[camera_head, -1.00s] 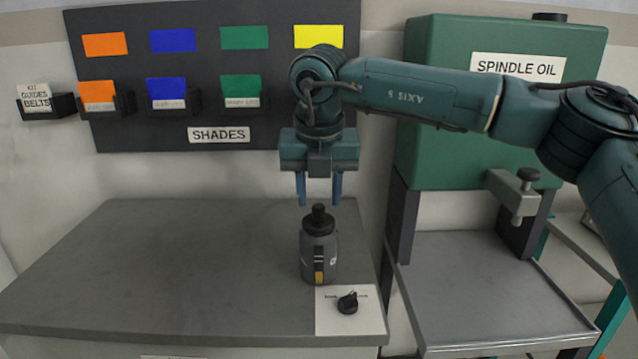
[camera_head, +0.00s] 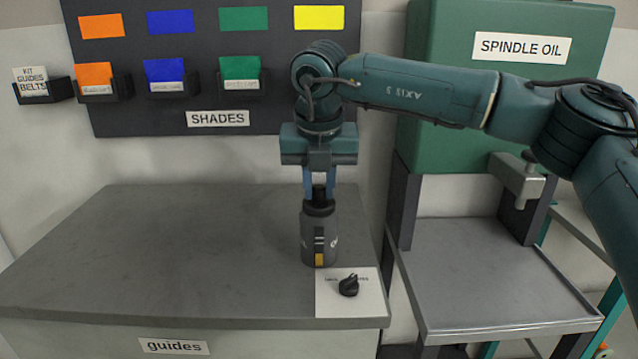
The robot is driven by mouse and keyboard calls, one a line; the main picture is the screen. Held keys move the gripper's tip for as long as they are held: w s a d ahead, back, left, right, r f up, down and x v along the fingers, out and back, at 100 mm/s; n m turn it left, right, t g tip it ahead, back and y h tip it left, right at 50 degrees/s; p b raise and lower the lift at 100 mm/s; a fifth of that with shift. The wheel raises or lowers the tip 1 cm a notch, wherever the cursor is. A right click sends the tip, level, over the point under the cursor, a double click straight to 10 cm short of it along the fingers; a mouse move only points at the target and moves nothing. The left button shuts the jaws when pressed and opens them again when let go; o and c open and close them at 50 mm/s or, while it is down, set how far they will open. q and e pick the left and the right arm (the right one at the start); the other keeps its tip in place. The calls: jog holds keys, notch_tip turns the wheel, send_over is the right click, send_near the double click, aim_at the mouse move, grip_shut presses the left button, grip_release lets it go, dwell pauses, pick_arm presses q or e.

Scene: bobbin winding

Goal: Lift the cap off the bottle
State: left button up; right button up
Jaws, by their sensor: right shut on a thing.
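The grey bottle (camera_head: 319,235) stands upright near the right end of the grey worktop. Its black cap (camera_head: 319,206) is at the top of the bottle, with a narrow knob rising from it. My right gripper (camera_head: 319,192) points straight down above the bottle. Its two blue fingers are shut on the cap's knob, one on each side. The cap still appears seated on the bottle; I cannot see any gap. My left gripper is not in view.
The grey worktop (camera_head: 180,260) is clear to the left. A green spindle oil tank (camera_head: 450,150) stands at right above a metal tray (camera_head: 480,270). The shades board (camera_head: 130,110) hangs behind.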

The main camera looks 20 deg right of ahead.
jog(key=shift+w+p+v, duration=0.25)
jog(key=shift+p+v, duration=0.4)
jog(key=shift+v, duration=0.35)
jog(key=shift+w+p+v, duration=0.2)
jog(key=shift+p+v, duration=0.45)
jog(key=shift+v, duration=0.4)
jog(key=shift+d+r, duration=0.15)
jog(key=shift+r, duration=0.15)
